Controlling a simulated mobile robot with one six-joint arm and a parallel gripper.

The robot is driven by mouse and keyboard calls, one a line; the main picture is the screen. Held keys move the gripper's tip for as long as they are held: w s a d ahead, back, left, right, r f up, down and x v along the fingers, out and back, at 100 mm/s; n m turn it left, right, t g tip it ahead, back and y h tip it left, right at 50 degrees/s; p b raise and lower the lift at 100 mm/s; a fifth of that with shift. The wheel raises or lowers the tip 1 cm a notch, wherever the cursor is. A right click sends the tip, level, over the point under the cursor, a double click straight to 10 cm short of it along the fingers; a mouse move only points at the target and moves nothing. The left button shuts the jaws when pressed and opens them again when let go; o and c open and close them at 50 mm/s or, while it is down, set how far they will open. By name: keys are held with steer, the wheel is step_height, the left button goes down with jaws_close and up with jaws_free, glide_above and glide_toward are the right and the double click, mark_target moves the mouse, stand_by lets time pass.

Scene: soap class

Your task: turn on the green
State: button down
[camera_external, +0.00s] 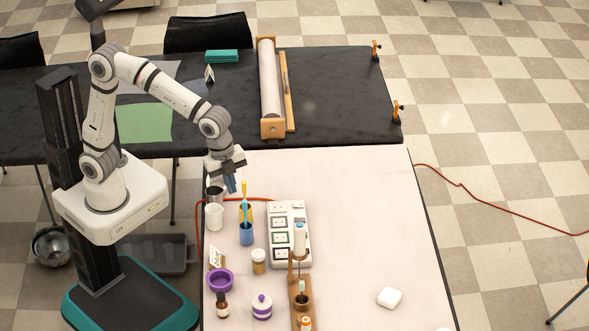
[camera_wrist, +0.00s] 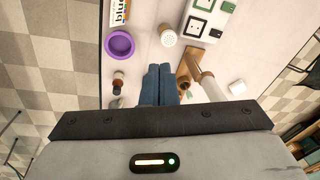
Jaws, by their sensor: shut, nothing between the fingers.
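A white socket block (camera_external: 290,262) stands upon the pale table, with several framed sockets in a column. One socket has a green frame (camera_external: 280,239); the one nearer the front is framed in black. In the wrist view part of the block (camera_wrist: 212,20) shows at the top edge, with the black-framed socket (camera_wrist: 194,27) and a small green square (camera_wrist: 228,6). Whether anything is on cannot be told. My gripper (camera_external: 230,186) is above the table's back left, behind and left of the block. In the wrist view its blue fingers (camera_wrist: 158,84) are together and empty.
A blue cup (camera_external: 246,238) with upright sticks stands between my gripper and the block. A white cup (camera_external: 214,217), purple bowl (camera_external: 220,280), jar (camera_external: 258,262) and wooden stand (camera_external: 301,315) are nearby. An orange cord runs behind the block. The table's right side is mostly clear.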

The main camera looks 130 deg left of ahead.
steer(key=w+a+f+m, duration=0.2)
steer(key=w+a+f, duration=0.2)
steer(key=a, duration=0.5)
steer(key=w+a+f+m, duration=0.2)
steer(key=w+a+f, duration=0.3)
steer(key=a, duration=0.4)
steer(key=shift+w+a+f+g, duration=0.25)
steer(key=shift+a+f+g, duration=0.05)
steer(key=shift+f, duration=0.15)
steer(key=shift+f, duration=0.1)
steer(key=f, duration=0.8)
steer(key=w+a+f, duration=0.1)
steer(key=f, duration=0.3)
steer(key=shift+f+p, duration=0.25)
steer(key=shift+p, duration=0.15)
steer(key=shift+a+f, duration=0.1)
steer(key=shift+f, duration=0.5)
